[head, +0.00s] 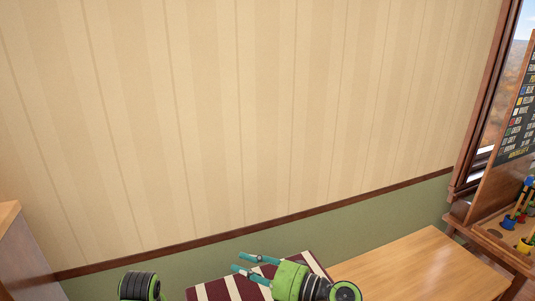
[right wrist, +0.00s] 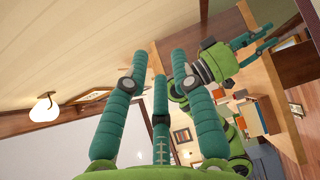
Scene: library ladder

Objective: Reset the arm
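My right gripper (head: 242,263) is at the bottom middle of the head view, its teal fingers pointing left. In the right wrist view its fingers (right wrist: 159,66) stand apart with nothing between them, so it is open and empty. My left gripper (right wrist: 262,40) shows small at the upper right of the right wrist view. Its fingers look spread and hold nothing that I can see. In the head view only a black and green joint of my left arm shows at the bottom left; its gripper is out of that view.
A bare wooden tabletop (head: 420,268) lies at the lower right. A maroon and cream striped surface (head: 222,290) is below my right gripper. A wooden stand (head: 510,236) with coloured pieces is at the right edge. The striped wall (head: 250,120) is clear.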

